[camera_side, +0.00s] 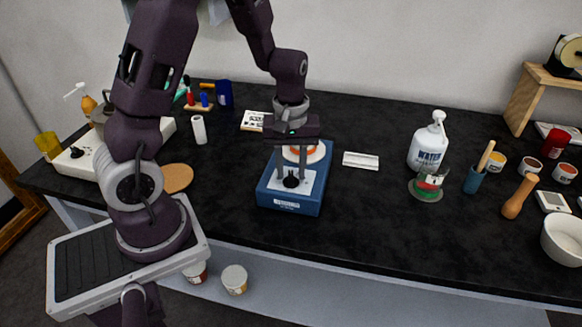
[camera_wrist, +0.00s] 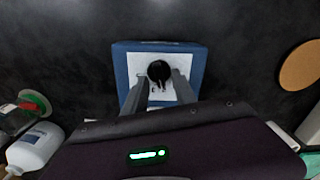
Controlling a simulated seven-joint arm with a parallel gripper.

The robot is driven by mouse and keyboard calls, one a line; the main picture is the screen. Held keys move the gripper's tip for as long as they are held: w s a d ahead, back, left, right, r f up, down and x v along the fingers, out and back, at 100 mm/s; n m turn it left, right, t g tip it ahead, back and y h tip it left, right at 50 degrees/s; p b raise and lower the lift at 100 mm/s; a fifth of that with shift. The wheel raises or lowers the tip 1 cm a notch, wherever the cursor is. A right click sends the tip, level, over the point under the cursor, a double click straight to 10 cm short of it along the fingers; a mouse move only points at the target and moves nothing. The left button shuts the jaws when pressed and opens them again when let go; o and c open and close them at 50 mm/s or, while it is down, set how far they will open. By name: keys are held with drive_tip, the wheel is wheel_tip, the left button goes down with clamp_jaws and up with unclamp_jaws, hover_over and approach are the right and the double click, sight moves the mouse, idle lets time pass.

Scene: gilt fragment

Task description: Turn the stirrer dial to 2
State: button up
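The stirrer (camera_side: 290,203) is a blue box on the black bench, with a white front panel and a pale round top plate with an orange ring. Its black dial (camera_side: 291,181) sits on the white panel; it also shows in the wrist view (camera_wrist: 159,71). My gripper (camera_side: 291,173) points down over the dial. In the wrist view its two grey fingers (camera_wrist: 160,82) stand apart on either side of the dial, with a visible gap to it. Nothing is held. The panel's scale marks are too small to read, and the fingers hide part of the panel.
A white flat piece (camera_side: 360,160) lies right of the stirrer. A water bottle (camera_side: 428,146) and a green-and-red round item (camera_side: 426,187) stand farther right. A cork disc (camera_side: 177,178) lies to the left.

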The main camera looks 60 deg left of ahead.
sight(291, 173)
wheel_tip(291, 173, up, 7)
drive_tip(key=shift+f, duration=0.1)
drive_tip(key=shift+r, duration=0.3)
drive_tip(key=s+d+r+m+t, duration=0.2)
drive_tip(key=s+d+r+m, duration=0.2)
drive_tip(key=s+r+m, duration=0.2)
drive_tip(key=s+d+r+m+t, duration=0.3)
drive_tip(key=s+d+r+m, duration=0.2)
drive_tip(key=s, duration=0.4)
drive_tip(key=shift+s+d+r+m+t, duration=0.2)
drive_tip(key=shift+s+r+m+t, duration=0.1)
drive_tip(key=shift+s+r+m, duration=0.25)
